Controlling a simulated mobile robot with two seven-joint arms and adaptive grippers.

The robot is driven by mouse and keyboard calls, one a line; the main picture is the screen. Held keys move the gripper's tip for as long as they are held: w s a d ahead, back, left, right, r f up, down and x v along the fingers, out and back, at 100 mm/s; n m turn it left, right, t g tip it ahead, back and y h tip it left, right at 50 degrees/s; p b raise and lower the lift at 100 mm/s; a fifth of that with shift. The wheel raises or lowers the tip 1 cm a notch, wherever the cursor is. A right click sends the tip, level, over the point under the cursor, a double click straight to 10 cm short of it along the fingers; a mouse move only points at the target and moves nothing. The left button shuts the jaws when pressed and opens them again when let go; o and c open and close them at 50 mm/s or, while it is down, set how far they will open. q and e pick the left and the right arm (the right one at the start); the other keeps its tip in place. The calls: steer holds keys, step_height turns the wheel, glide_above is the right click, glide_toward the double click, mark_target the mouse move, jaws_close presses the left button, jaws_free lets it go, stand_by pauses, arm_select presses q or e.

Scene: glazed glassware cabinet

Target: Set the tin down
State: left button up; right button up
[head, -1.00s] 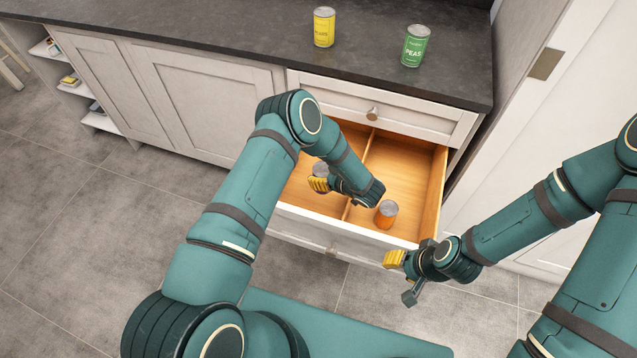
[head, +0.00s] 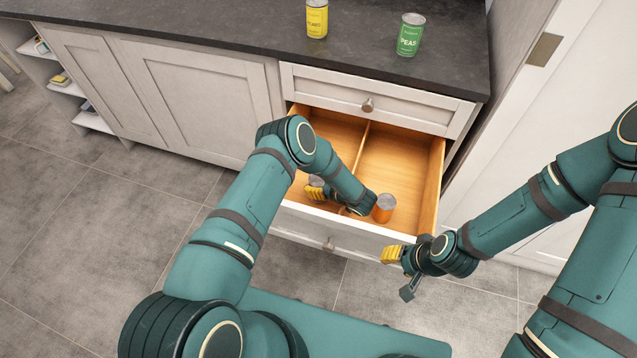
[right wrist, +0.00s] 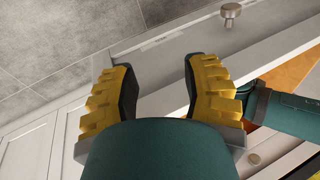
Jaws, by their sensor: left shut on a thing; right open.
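My left gripper (head: 318,193) is inside the open drawer (head: 436,190), over its left compartment. It is shut on a tin (head: 316,181), of which only a little of the grey top shows. The wrist hides the rest, so I cannot tell whether the tin touches the drawer floor. An orange tin (head: 384,210) with a grey lid stands upright in the right compartment, close beside my left wrist. My right gripper (head: 398,272) is open and empty in front of the drawer; its spread yellow fingers show in the right wrist view (right wrist: 160,85).
A wooden divider (head: 360,145) splits the drawer. A yellow tin (head: 317,18) and a green peas tin (head: 410,35) stand on the dark countertop (head: 220,35). A shut drawer (head: 420,105) is above. The back of the right compartment is clear.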

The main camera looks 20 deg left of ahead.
arm_select(q)
steer(key=shift+f+b, duration=0.3)
steer(key=shift+f, duration=0.1)
steer(key=shift+f, duration=0.2)
steer(key=o, duration=1.4)
steer(key=shift+c, duration=0.2)
steer(key=shift+r, duration=0.1)
steer(key=shift+r, duration=0.25)
steer(key=p+v, duration=0.2)
steer(key=v, duration=0.5)
steer(key=shift+d+r, duration=0.25)
steer(key=shift+r, duration=0.15)
steer(key=shift+s, duration=0.1)
